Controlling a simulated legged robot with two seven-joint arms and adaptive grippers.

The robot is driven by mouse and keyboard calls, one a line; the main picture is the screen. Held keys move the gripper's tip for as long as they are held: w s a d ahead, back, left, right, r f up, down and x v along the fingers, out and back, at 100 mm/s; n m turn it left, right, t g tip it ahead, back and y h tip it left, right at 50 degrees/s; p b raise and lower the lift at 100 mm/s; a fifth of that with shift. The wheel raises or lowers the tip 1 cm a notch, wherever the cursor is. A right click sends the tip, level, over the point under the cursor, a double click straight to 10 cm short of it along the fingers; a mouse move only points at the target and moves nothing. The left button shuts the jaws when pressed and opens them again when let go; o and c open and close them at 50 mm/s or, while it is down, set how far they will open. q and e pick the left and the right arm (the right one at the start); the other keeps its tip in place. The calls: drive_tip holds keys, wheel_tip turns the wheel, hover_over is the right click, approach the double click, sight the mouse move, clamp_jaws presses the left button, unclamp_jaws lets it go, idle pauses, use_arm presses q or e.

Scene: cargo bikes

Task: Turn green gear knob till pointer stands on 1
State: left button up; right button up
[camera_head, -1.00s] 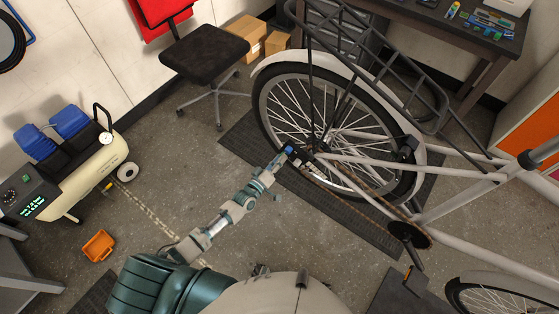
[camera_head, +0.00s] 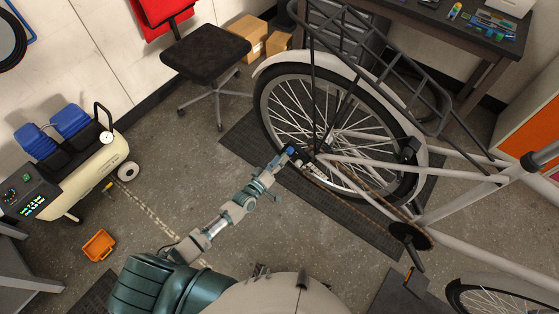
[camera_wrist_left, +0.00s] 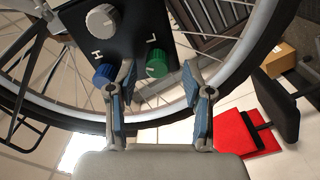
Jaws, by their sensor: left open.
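The green gear knob (camera_wrist_left: 157,63) is on a black panel (camera_wrist_left: 128,38) in the left wrist view. It lies between the fingertips of my left gripper (camera_wrist_left: 157,68), which is open; contact cannot be told. A blue knob (camera_wrist_left: 104,75) is just left of the left finger, and a grey knob (camera_wrist_left: 101,18) is higher up. White letters H and L are on the panel. I cannot read a 1 or the pointer's position. In the head view my left gripper (camera_head: 284,157) is at the rear wheel's hub. My right gripper is not in view.
The bike's rear wheel (camera_head: 335,130) and pale frame (camera_head: 455,170) stand close around my left gripper. A stool (camera_head: 206,55), an air compressor (camera_head: 85,165) and an orange bin (camera_head: 99,245) are to the left. The floor between them is clear.

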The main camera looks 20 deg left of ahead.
use_arm(q)
drive_tip(key=v, duration=1.2)
drive_tip(key=shift+f, duration=0.15)
drive_tip(key=s+a+f+m+g+y, duration=0.15)
drive_tip(key=s+f+g, duration=0.3)
drive_tip(key=f, duration=0.75)
drive_tip(key=s+f+m+g+y, duration=0.25)
drive_tip(key=s+f, duration=0.25)
drive_tip(key=f, duration=0.6)
drive_tip(key=s+f+m+g+y, duration=0.1)
drive_tip(key=s+f+g, duration=0.3)
drive_tip(key=s+f, duration=0.4)
drive_tip(key=s+f+m+g+y, duration=0.1)
drive_tip(key=s+f+m+g, duration=0.2)
drive_tip(key=s+f, duration=0.5)
drive_tip(key=s+g, duration=0.1)
drive_tip(key=s, duration=0.6)
drive_tip(key=shift+s+m+g, duration=0.25)
drive_tip(key=shift+m+g, duration=0.05)
drive_tip(key=shift+g, duration=0.1)
